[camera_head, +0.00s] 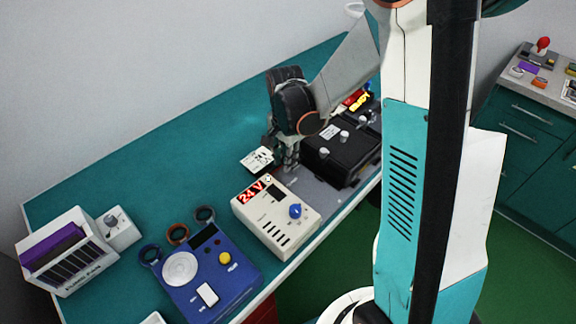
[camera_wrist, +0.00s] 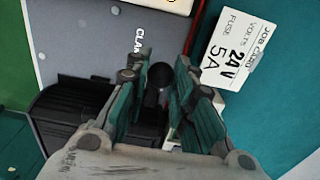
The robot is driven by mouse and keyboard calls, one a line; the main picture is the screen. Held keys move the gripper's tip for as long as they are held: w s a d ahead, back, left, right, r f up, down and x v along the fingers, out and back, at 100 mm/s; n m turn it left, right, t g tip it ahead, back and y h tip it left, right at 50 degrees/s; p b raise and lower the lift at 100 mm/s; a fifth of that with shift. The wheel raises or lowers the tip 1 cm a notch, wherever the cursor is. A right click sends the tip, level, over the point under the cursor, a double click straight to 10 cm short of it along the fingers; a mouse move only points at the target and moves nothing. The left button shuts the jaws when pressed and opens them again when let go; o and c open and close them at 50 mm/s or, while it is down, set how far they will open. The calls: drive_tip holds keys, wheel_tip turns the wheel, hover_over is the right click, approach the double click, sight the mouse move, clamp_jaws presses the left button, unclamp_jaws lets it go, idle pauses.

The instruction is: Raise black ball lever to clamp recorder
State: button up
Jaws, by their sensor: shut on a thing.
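My gripper (camera_wrist: 163,95) shows in the wrist view with its two teal-lined fingers on either side of a black ball (camera_wrist: 160,75), the lever's knob. The jaws are shut on it. In the head view my gripper (camera_head: 288,155) points down at the left end of a black box-shaped device (camera_head: 343,150), likely the recorder, which sits on a grey plate. The lever is hidden there behind the fingers. The wrist view shows the grey plate (camera_wrist: 85,40) with partly covered lettering that starts "CLA", and the ribbed black device (camera_wrist: 70,110) beside the fingers.
A white job card (camera_wrist: 232,50) reading 24 V, 5A lies by the gripper. A cream 24 V unit (camera_head: 275,215) and a blue instrument (camera_head: 208,270) stand nearer the front left. A fuse rack (camera_head: 65,250) stands far left. The bench's back left is clear.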

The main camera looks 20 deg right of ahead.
drive_tip(key=shift+w+d+r, duration=0.2)
drive_tip(key=shift+d, duration=0.3)
drive_tip(key=shift+w+d+r, duration=0.15)
drive_tip(key=shift+w+d, duration=0.05)
drive_tip(key=shift+d, duration=0.35)
drive_tip(key=shift+w+d+r, duration=0.1)
drive_tip(key=shift+w+d, duration=0.1)
drive_tip(key=shift+d, duration=0.3)
drive_tip(key=shift+w+d, duration=0.2)
drive_tip(key=shift+d, duration=0.15)
